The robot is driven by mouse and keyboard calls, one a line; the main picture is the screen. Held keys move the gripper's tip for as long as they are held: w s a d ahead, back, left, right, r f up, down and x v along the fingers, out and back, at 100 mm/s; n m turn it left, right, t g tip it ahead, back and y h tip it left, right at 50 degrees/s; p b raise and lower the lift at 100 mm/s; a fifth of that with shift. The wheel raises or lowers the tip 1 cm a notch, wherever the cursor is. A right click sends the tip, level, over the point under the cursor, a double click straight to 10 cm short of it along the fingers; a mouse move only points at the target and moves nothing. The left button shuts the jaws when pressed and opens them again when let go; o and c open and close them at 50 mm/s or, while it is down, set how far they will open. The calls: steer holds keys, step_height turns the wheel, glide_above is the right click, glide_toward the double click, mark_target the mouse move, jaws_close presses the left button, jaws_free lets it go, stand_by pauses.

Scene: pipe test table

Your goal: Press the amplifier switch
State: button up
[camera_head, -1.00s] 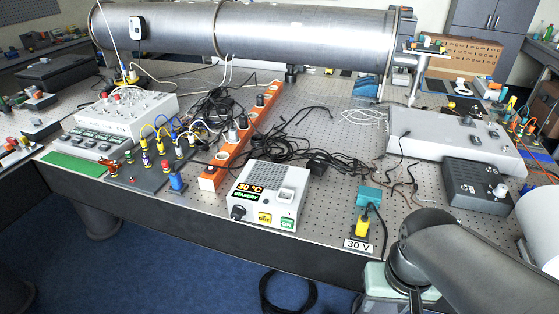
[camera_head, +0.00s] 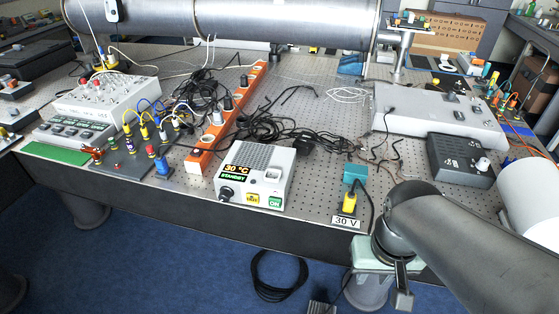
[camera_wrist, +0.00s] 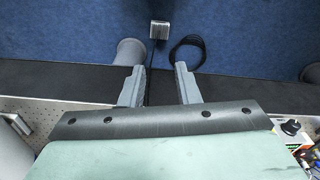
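No part carries a readable amplifier label, so I cannot tell for certain which switch is the amplifier's. A white box (camera_head: 252,165) with a "30 °C STANDBY" display stands at the table's front edge. It has a rocker-like switch (camera_head: 272,175) on top, a green ON button (camera_head: 275,202) and a yellow button (camera_head: 252,198). A large grey box (camera_head: 420,112) with small switches lies at the right. My gripper (camera_head: 403,297) hangs at the table's front edge, right of the white box. In the wrist view its two fingers (camera_wrist: 161,84) are apart with nothing between them.
A yellow plug (camera_head: 349,202) beside a "30 V" label and a dark box with a knob (camera_head: 460,158) are near my arm. Black cables tangle mid-table. A coiled cable (camera_head: 279,275) and a small metal box (camera_wrist: 160,30) lie on the floor. A steel pipe (camera_head: 280,25) spans the back.

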jaws_close()
stand_by(1.4)
